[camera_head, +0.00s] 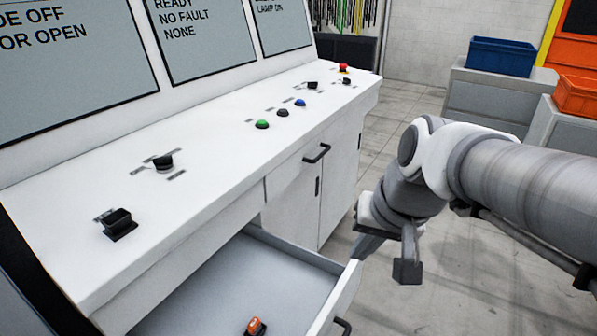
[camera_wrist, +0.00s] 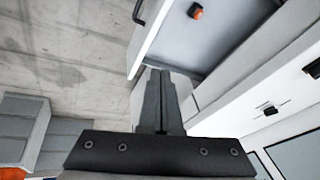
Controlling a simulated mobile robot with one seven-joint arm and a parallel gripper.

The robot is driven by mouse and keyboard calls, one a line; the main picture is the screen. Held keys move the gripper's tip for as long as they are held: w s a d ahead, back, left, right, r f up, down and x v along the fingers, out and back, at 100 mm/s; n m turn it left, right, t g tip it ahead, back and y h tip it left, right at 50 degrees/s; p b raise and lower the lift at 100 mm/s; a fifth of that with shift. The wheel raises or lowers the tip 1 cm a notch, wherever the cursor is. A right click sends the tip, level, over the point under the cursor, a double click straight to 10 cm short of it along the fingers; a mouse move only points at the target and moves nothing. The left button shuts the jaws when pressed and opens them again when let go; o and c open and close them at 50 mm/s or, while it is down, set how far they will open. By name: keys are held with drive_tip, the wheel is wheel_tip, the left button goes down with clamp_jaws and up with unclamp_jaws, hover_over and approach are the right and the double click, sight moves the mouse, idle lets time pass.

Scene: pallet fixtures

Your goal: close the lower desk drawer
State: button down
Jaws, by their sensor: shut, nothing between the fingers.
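The open desk drawer (camera_head: 342,296) is pulled out from the white desk at the bottom of the head view. Its grey inside (camera_head: 240,280) shows, with a small orange and black object (camera_head: 255,326) in it. The drawer's front panel (camera_wrist: 151,38) and dark handle (camera_wrist: 138,11) show in the wrist view, and part of the handle (camera_head: 343,326) is at the head view's bottom edge. My gripper (camera_head: 366,246) is shut and empty, close to the drawer's far front corner. Its fingers (camera_wrist: 160,85) point towards that corner in the wrist view; I cannot tell if they touch.
The desk top (camera_head: 190,160) carries knobs, coloured buttons and a red stop button (camera_head: 344,68). A blue bin (camera_head: 501,56) and an orange bin (camera_head: 577,96) stand on grey cabinets. The floor (camera_head: 450,262) right of the desk is clear.

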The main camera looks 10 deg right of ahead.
drive_tip(key=w+d+f+m+y+b, duration=0.1)
drive_tip(key=w+d+f+m+y, duration=0.1)
drive_tip(key=d+f+m, duration=0.4)
drive_tip(key=w+d+f+m+y+b, duration=0.15)
drive_tip(key=f+m, duration=0.25)
drive_tip(key=f, duration=0.4)
drive_tip(key=w+d+f+m+y+b, duration=0.1)
drive_tip(key=w+d+f+m+y, duration=0.15)
drive_tip(key=f+m, duration=0.35)
drive_tip(key=m+t+b, duration=0.1)
drive_tip(key=m+b, duration=0.2)
drive_tip(key=m, duration=0.3)
approach(342, 309)
drive_tip(key=s+d+f+x, duration=0.1)
drive_tip(key=x, duration=0.4)
drive_tip(key=shift+w+a, duration=0.65)
